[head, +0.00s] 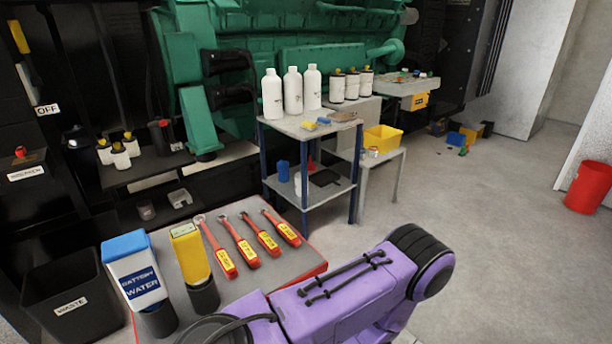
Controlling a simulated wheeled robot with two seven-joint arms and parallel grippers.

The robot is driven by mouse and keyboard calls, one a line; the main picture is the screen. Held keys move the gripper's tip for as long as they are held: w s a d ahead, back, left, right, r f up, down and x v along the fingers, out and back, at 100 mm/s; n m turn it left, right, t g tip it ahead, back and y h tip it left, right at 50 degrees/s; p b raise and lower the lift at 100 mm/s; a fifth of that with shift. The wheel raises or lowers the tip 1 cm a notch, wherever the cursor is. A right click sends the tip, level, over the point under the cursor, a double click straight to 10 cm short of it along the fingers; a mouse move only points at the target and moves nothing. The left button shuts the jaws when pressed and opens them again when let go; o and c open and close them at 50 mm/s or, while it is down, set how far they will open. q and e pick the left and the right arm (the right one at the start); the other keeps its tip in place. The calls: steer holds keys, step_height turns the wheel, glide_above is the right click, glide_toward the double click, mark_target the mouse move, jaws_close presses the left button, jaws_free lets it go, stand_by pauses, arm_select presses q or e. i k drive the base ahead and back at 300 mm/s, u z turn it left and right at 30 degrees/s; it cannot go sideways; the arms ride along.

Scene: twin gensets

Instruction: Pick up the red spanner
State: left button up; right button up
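Several spanners with red handles, metal heads and yellow labels lie side by side on a grey-topped table (240,212) with a red edge, in the lower left of the head view. From left to right they are a first red spanner (214,245), a second (239,240), a third (258,233) and a fourth (280,227). Their label text is too small to read, and I cannot tell which one is meant. A purple arm link of mine covers the table's near right part. Neither of my grippers shows in the head view.
A battery water bottle (135,270) and a yellow container (190,256) stand left of the spanners. A black waste bin (75,300) is at the far left. A blue-legged trolley (310,190) with white bottles (293,90) stands behind. The floor to the right is open.

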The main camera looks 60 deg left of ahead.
mark_target(254, 260)
steer(key=i, duration=0.95)
steer(key=u, duration=2.85)
steer(key=k, duration=0.35)
steer(key=u, duration=0.05)
